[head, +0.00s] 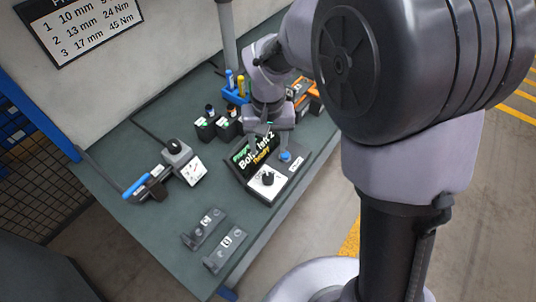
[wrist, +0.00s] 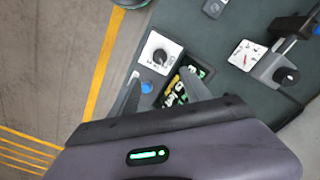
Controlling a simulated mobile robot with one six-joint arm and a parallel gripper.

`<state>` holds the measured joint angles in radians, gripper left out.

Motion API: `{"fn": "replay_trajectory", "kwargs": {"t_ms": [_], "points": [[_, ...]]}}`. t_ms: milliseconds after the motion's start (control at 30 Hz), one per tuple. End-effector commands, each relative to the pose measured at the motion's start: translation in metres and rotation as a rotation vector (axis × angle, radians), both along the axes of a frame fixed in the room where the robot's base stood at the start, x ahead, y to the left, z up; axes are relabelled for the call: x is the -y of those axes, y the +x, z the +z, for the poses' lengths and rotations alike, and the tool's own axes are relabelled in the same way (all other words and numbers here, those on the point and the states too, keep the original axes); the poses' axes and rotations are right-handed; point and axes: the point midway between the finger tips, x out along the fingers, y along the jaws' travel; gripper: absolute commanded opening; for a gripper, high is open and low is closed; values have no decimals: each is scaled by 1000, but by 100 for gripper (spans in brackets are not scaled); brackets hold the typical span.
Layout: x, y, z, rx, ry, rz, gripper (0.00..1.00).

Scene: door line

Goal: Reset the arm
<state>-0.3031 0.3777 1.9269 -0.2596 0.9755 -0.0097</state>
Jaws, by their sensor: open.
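My gripper (head: 272,137) hangs over the bench at the controller box, seen in the head view. In the wrist view its two fingers (wrist: 163,90) are spread apart with nothing between them. The controller box has a white panel with a black knob (head: 267,179), a blue knob (head: 285,156) and a dark screen (head: 255,153) with green and yellow text, including "Bolts left 2". In the wrist view the fingers overlap parts of the box, and the screen is partly hidden. I cannot tell whether the fingers touch it.
A blue-handled tool (head: 136,187) and a white-faced gauge (head: 191,171) are on the bench at left. Two dark brackets (head: 225,256) lie near the front. Black blocks (head: 206,128), a blue holder (head: 234,97) and an orange-and-black tool (head: 300,88) stand behind. Bare bench (head: 165,235) shows at front left.

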Motion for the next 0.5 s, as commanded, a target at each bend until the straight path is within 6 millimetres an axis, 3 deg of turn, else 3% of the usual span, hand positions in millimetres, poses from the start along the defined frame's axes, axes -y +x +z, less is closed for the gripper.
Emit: {"fn": "replay_trajectory", "kwargs": {"t_ms": [33, 133, 500], "points": [[0, 0, 11, 1, 1, -1, 56], [0, 0, 20, 0, 0, -1, 56], [0, 0, 22, -1, 0, -1, 56]]}}
